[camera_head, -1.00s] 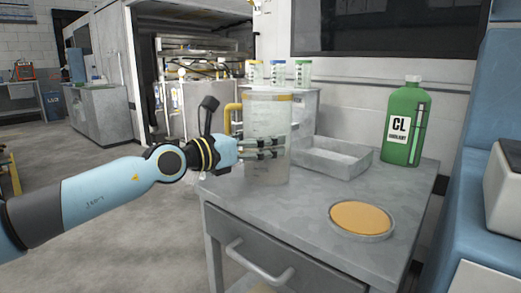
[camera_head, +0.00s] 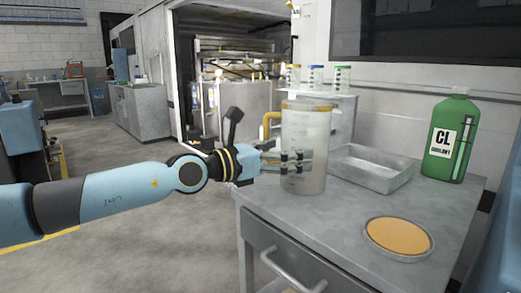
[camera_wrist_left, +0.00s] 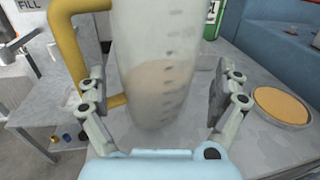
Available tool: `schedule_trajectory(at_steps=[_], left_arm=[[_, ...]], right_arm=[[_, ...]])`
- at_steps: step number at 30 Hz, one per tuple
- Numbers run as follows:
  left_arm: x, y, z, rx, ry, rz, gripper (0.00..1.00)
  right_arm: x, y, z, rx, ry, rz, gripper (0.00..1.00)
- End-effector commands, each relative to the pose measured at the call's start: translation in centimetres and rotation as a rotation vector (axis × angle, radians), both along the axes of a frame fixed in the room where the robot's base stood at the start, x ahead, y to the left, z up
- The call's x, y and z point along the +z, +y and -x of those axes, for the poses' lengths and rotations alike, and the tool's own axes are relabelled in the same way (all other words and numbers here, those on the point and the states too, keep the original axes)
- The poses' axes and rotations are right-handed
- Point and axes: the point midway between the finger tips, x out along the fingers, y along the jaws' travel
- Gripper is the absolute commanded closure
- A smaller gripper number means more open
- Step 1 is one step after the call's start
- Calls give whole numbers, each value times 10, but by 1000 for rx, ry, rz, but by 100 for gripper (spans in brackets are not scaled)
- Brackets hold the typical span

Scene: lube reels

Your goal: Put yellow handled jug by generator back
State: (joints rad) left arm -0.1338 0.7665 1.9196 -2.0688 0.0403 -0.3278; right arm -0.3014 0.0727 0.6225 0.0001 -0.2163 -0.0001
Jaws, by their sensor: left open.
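The clear jug (camera_head: 308,125) with a yellow handle (camera_head: 269,122) stands upright at the left end of the grey bench. It has a yellow rim and a pale content low inside. My left gripper (camera_head: 298,160) is open at the jug's lower half. In the left wrist view, its two fingers (camera_wrist_left: 165,95) are spread on either side of the jug (camera_wrist_left: 155,60), with visible gaps. The yellow handle (camera_wrist_left: 68,50) is on the left there, behind the left finger. My right gripper is not in view.
On the bench (camera_head: 335,215) are an empty metal tray (camera_head: 372,178), a green CL bottle (camera_head: 452,138) and a round dish with orange content (camera_head: 398,237). Several small colour-capped containers (camera_head: 315,77) stand behind the jug. Open floor lies left of the bench.

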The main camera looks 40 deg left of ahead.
Motion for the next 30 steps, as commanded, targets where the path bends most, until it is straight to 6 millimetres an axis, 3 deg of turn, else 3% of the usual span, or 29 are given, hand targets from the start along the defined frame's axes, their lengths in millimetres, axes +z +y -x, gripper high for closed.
schedule_trajectory(at_steps=[6, 12, 18, 30], left_arm=[[2, 12, 46, -2, 5, -4, 0], [1, 19, 72, -1, 3, -3, 0], [0, 21, 82, 0, 1, 1, 0], [0, 21, 82, 0, 0, 1, 0]], right_arm=[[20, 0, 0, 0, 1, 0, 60], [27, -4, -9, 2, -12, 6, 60], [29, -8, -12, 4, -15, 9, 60], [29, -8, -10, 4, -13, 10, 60]])
